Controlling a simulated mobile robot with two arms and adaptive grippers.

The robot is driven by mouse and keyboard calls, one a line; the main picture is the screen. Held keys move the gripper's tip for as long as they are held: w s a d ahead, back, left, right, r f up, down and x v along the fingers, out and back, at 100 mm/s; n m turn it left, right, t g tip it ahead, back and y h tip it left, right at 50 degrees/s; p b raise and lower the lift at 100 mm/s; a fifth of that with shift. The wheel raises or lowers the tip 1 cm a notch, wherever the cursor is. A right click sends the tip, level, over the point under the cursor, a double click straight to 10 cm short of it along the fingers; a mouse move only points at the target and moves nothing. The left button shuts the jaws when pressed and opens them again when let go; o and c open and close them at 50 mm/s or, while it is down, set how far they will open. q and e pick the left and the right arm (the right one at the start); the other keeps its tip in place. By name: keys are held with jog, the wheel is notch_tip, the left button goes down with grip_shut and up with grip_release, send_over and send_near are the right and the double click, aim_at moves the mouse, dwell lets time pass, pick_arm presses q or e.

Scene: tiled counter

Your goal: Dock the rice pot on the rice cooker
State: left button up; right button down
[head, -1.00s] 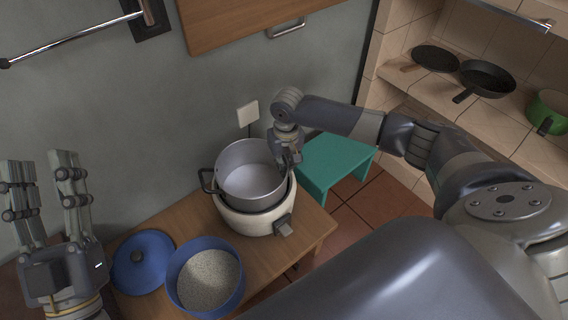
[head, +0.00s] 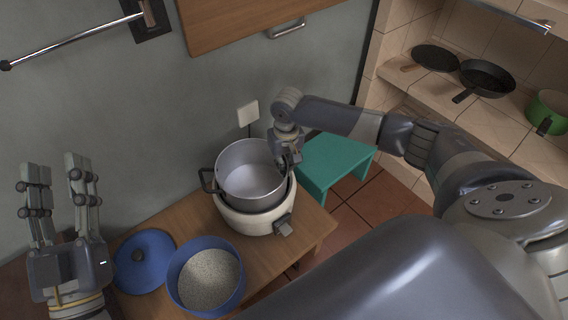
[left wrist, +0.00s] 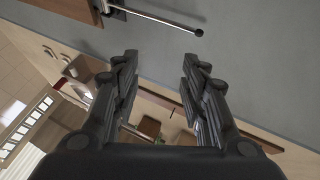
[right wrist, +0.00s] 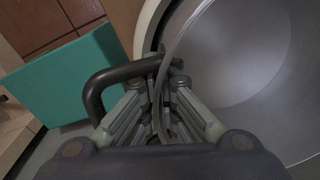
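The grey metal rice pot (head: 250,176) is upright in the mouth of the cream rice cooker (head: 246,222) on the wooden table. Its upper wall stands above the cooker's rim; I cannot tell whether it is fully seated. Its left handle (head: 208,181) is free. My right gripper (head: 284,166) is at the pot's right side. In the right wrist view its fingers (right wrist: 166,82) are closed around the pot's edge beside the dark handle (right wrist: 108,82). My left gripper (head: 54,172) is open and empty at the far left, away from the pot; its spread fingers (left wrist: 160,62) show in the left wrist view.
A blue pot of rice (head: 207,279) and a blue lid (head: 144,262) are on the table in front and left of the cooker. A teal stool (head: 336,160) stands right of the table. A wall socket (head: 248,113) is behind. Pans (head: 487,79) sit on a far-right shelf.

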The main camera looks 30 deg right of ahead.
pick_arm(q)
jog(key=shift+w+a+f+g+y+p, duration=0.15)
jog(key=shift+w+f+g+y, duration=0.2)
jog(key=shift+f, duration=0.5)
jog(key=shift+w+d+f+g+y+p, duration=0.1)
jog(key=shift+w+f+g+y+p, duration=0.1)
jog(key=shift+f+g, duration=0.45)
jog(key=shift+f, duration=0.2)
jog(key=shift+w+r, duration=0.1)
jog(key=shift+r, duration=0.15)
jog(key=shift+w+f, duration=0.1)
jog(key=shift+f, duration=0.2)
jog(key=shift+f+g, duration=0.3)
jog(key=shift+f, duration=0.45)
jog(key=shift+w+a+f+g+p, duration=0.15)
jog(key=shift+f+g+p, duration=0.1)
jog(key=shift+f, duration=0.15)
jog(key=shift+w+f+g+p, duration=0.1)
jog(key=shift+f+g, duration=0.15)
jog(key=shift+f, duration=0.1)
jog(key=shift+f, duration=0.15)
jog(key=shift+f+g+y, duration=0.25)
jog(key=shift+f+g, duration=0.05)
